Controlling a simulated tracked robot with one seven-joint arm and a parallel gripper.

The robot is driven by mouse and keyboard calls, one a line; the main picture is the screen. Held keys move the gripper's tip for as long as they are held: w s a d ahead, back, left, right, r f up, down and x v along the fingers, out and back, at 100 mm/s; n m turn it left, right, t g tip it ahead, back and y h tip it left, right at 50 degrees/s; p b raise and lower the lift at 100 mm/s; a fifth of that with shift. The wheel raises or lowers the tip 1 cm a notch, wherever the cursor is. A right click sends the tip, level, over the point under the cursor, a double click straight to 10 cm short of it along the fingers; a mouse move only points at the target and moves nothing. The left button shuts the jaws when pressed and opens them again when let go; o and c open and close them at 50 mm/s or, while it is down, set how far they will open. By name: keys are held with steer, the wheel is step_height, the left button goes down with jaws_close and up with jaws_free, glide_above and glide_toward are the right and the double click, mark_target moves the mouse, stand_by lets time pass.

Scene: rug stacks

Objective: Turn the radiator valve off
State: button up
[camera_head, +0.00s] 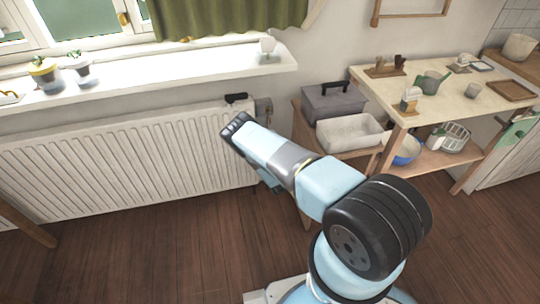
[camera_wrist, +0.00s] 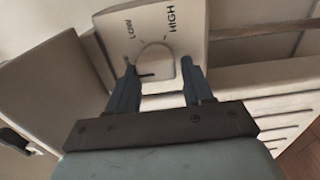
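In the wrist view, a pale valve plate marked LOW and HIGH carries a round knob (camera_wrist: 155,60) with a small dark mark at its lower left. My gripper (camera_wrist: 160,72) is open, with one dark finger on each side of the knob's lower part. I cannot tell whether the fingers touch it. In the head view, the white radiator (camera_head: 110,165) stands below the window, and my arm reaches to its right end. A small grey box (camera_head: 263,108) is on the wall beside that end. My fingertips cannot be made out there.
A windowsill (camera_head: 180,74) with small pots (camera_head: 82,75) runs above the radiator. To the right, a low stand holds a grey toolbox (camera_head: 333,101) and a white bin (camera_head: 348,133). Beyond it is a wooden table (camera_head: 440,104) with small items. The wooden floor (camera_head: 150,245) ahead is clear.

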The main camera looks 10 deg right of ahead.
steer(key=shift+o, duration=1.3)
steer(key=shift+r, duration=0.1)
steer(key=shift+d, duration=0.15)
steer(key=shift+s, duration=0.15)
steer(key=s, duration=1.3)
steer(key=shift+s, duration=0.3)
